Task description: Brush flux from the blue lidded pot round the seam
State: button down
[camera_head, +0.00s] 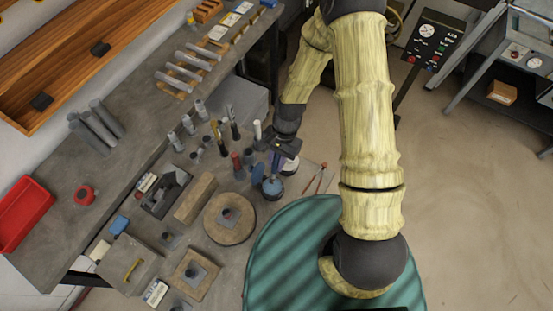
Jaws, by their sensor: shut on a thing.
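My gripper (281,150) is shut on a slim, dark blue thing (276,162) that looks like the brush and points down. Its lower end is too small to make out. The blue pot (272,188) stands just below my gripper, with a blue disc (258,173) that looks like its lid beside it on the left. I cannot tell whether the brush tip touches the pot. A round tan board with a grey fitting (230,217) lies to the lower left, and a square tan frame (194,273) lies further down. I cannot tell which piece bears the seam.
A pale pot (290,165) stands close to the right of the blue pot. Red-handled pliers (315,178) lie right of it. Several upright tools, one with a red handle (237,166), crowd the left. A green striped round surface (290,255) is at the front.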

aim_at(276, 167)
jog(key=shift+f+b, duration=1.25)
jog(key=shift+f, duration=0.7)
jog(key=shift+f+b, duration=0.4)
jog(key=shift+f, duration=0.2)
dwell(0.9)
jog(key=shift+r+p, duration=2.75)
jog(key=shift+r, duration=0.85)
jog(key=shift+f, duration=0.1)
